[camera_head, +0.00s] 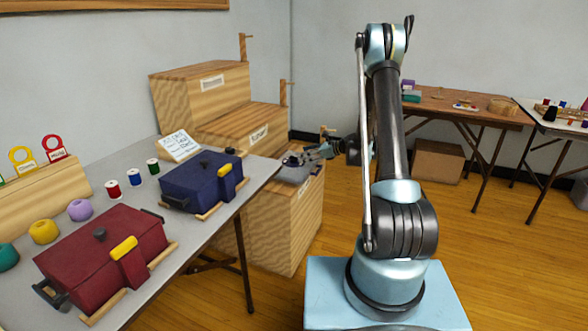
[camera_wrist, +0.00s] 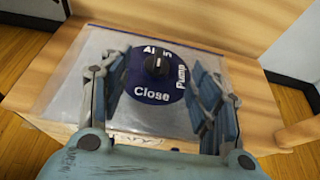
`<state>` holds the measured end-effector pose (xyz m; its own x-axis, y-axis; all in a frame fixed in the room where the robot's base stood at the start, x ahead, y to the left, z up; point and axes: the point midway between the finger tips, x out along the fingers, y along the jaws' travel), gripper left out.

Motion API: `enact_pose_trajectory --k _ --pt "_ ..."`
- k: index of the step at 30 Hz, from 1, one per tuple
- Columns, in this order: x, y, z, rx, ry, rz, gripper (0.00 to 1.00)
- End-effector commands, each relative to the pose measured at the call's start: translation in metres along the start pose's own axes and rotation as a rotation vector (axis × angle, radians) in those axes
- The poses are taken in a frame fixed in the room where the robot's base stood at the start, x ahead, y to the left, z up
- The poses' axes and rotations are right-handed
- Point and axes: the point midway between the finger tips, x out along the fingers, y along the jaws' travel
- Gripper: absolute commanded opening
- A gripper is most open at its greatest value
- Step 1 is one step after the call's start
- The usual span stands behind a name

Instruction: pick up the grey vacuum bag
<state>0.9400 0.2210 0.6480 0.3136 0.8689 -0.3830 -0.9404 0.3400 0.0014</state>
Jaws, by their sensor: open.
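The grey vacuum bag (camera_wrist: 75,82) lies flat on top of a wooden box in the wrist view. It has a blue edge strip and a round dark blue disc (camera_wrist: 152,97) with a black knob, lettered "Close" and "Pump". My gripper (camera_wrist: 158,70) is open and empty, its two fingers on either side of the disc. I cannot tell if they touch the bag. In the head view my gripper (camera_head: 302,157) is just over the bag (camera_head: 292,175), which it partly hides.
The bag's wooden box (camera_head: 296,222) is the lowest of several stepped boxes. A grey table (camera_head: 200,236) at left holds a red case (camera_head: 80,256), a blue case (camera_head: 192,184), spools and yarn. A brown table (camera_head: 470,114) stands at back right.

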Motion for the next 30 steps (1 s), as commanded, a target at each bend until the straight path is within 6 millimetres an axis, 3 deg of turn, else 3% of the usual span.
enact_pose_trajectory --k 9,17,18,25,30 --pt "0.041 0.001 -0.004 -0.001 0.000 0.001 0.57" --pt "0.046 0.001 -0.004 0.000 0.000 0.000 0.57" --pt "0.046 0.001 -0.004 0.000 0.000 0.000 0.55" --pt "0.046 0.001 -0.004 0.000 0.000 0.000 0.03" --pt "0.046 0.001 -0.003 0.000 0.000 0.000 0.00"
